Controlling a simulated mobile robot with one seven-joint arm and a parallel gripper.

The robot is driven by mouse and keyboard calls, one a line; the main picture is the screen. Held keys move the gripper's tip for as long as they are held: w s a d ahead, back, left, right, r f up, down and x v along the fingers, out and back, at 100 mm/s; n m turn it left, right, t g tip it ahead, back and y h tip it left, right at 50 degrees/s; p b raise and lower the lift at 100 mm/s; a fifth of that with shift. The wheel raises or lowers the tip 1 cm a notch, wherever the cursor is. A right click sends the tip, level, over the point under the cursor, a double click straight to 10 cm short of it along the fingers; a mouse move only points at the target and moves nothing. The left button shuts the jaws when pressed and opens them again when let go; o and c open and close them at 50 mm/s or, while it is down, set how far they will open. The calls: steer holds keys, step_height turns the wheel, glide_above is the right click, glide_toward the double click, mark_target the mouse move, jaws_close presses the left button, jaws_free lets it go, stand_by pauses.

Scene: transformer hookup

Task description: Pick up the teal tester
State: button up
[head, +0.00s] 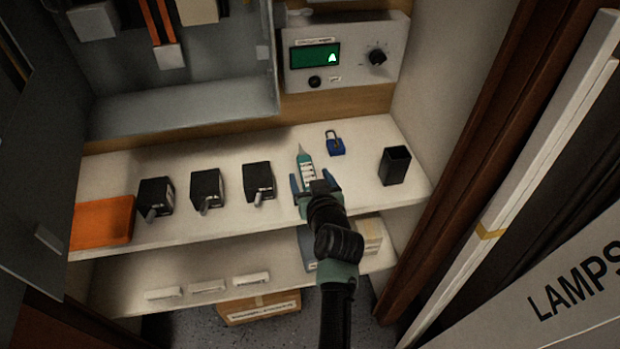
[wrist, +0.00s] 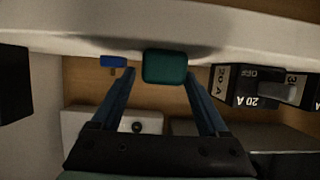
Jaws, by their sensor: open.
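The teal tester (head: 305,164) lies on the upper white shelf, with a pale pointed tip toward the back and a white marked label on its body. My gripper (head: 311,180) is at the shelf's front, with one finger on each side of the tester's near end. In the wrist view, the tester's teal end (wrist: 165,67) shows between and just beyond the fingertips of my open gripper (wrist: 160,74), with gaps on both sides. My gripper hides part of the tester's near end in the head view.
A panel with a green display (head: 315,56) is behind.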

steer(key=shift+w+f, duration=0.1)
steer(key=shift+w, duration=0.2)
jaws_close()
